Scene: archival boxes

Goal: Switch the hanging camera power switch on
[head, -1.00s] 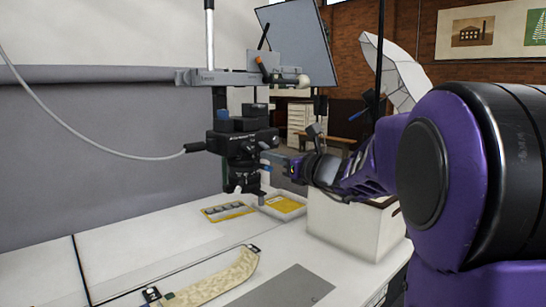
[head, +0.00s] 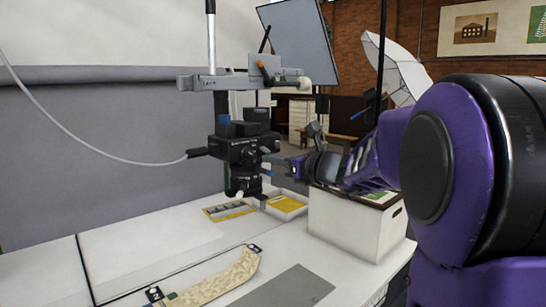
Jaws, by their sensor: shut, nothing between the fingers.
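The black hanging camera (head: 243,147) is mounted on the copy stand, lens down over the white table, with a grey cable plugged into its left side. My gripper (head: 272,165) reaches in from the right, its fingers shut and empty, at the camera's right side. The fingertips are close to the camera body; I cannot tell whether they touch it. The power switch is too small to make out.
A white archival box (head: 350,222) stands below my forearm. The copy stand's arm (head: 235,82) is above the camera.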

